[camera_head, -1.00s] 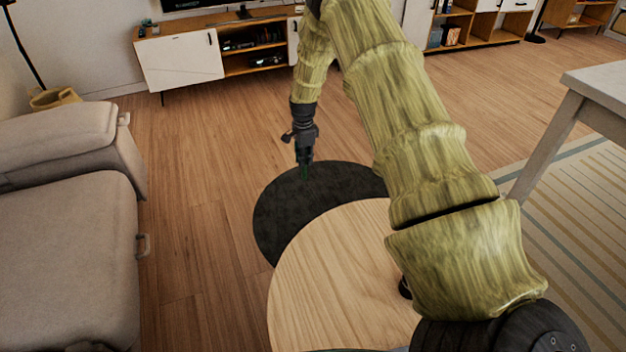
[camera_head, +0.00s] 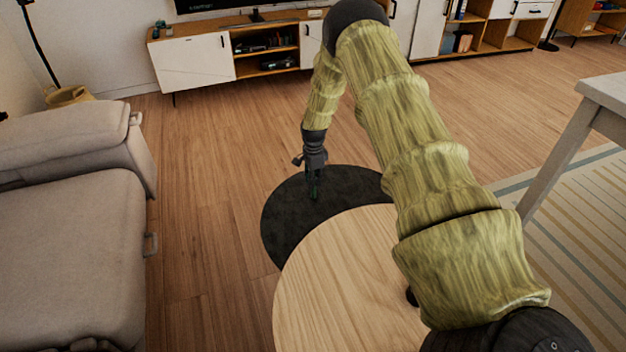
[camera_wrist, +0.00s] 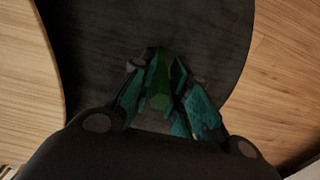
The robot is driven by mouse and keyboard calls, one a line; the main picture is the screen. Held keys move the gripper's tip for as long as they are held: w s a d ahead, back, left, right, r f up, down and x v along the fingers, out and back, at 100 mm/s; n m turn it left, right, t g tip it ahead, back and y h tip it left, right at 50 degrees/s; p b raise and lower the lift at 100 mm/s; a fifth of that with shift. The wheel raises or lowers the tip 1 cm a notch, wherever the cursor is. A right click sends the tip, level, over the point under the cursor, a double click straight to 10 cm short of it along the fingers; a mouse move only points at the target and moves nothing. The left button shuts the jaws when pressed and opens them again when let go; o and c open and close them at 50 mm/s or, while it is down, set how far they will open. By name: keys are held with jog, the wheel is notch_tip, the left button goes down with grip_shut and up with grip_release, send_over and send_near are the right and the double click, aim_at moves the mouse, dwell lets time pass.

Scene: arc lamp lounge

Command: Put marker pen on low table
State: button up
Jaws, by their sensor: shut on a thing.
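The marker pen, green, is held in my gripper (camera_head: 314,182). In the wrist view the green pen (camera_wrist: 158,82) sits between the two teal-and-dark fingers, which are shut on it. In the head view the pen and fingers are small and dark. The gripper points down over a round black tabletop (camera_head: 285,225). In the wrist view this dark top (camera_wrist: 95,35) fills the middle behind the pen. Whether the pen's lower end touches the top cannot be told. A round light-wood tabletop (camera_head: 335,285) overlaps the black one in front.
A grey sofa (camera_head: 70,235) stands at the left. A pale table (camera_head: 605,95) stands at the right on a striped rug (camera_head: 575,225). A white and wood media cabinet (camera_head: 195,65) is at the back. Wooden floor is open between sofa and black top.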

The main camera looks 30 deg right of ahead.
jog(key=shift+f, duration=0.2)
jog(key=o, duration=0.8)
jog(key=shift+o, duration=0.2)
jog(key=shift+r, duration=0.1)
notch_tip(320, 180, up, 12)
jog(key=shift+r+p, duration=0.1)
jog(key=shift+p, duration=0.35)
